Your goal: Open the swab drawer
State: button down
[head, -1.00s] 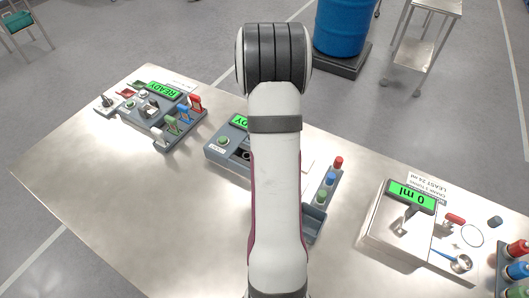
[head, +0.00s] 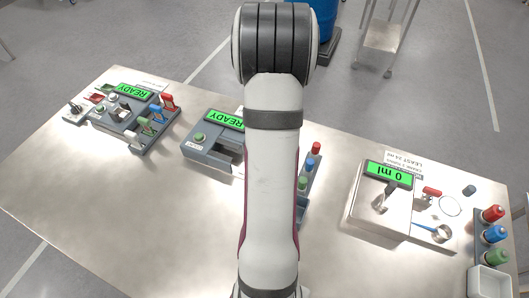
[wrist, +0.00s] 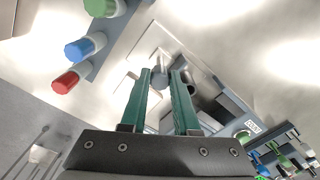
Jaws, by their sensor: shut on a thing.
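My gripper (wrist: 160,78) shows in the wrist view as two green fingers. Its fingertips are close together, shut on a small grey knob-like piece (wrist: 160,76) that is partly hidden between them. I cannot clearly tell whether this piece is the swab drawer's handle. A grey machine (wrist: 222,105) lies just right of the fingers. In the head view, the middle grey machine (head: 205,150) has a green READY display and a dark recess at its front. My arm hides the gripper and the machine's right part there. How far any drawer stands out cannot be seen.
A rack with red (head: 316,148), blue and green capped items stands just right of my arm. Another READY machine (head: 130,122) with coloured levers is at left. A 0 ml machine (head: 376,205) and more bottles (head: 493,214) are at right. The front-left table (head: 150,220) is clear.

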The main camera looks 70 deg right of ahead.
jog(key=c, duration=0.7)
grip_release()
jog(key=shift+o, duration=0.2)
jog(key=shift+r, duration=0.1)
notch_tip(320, 180, up, 16)
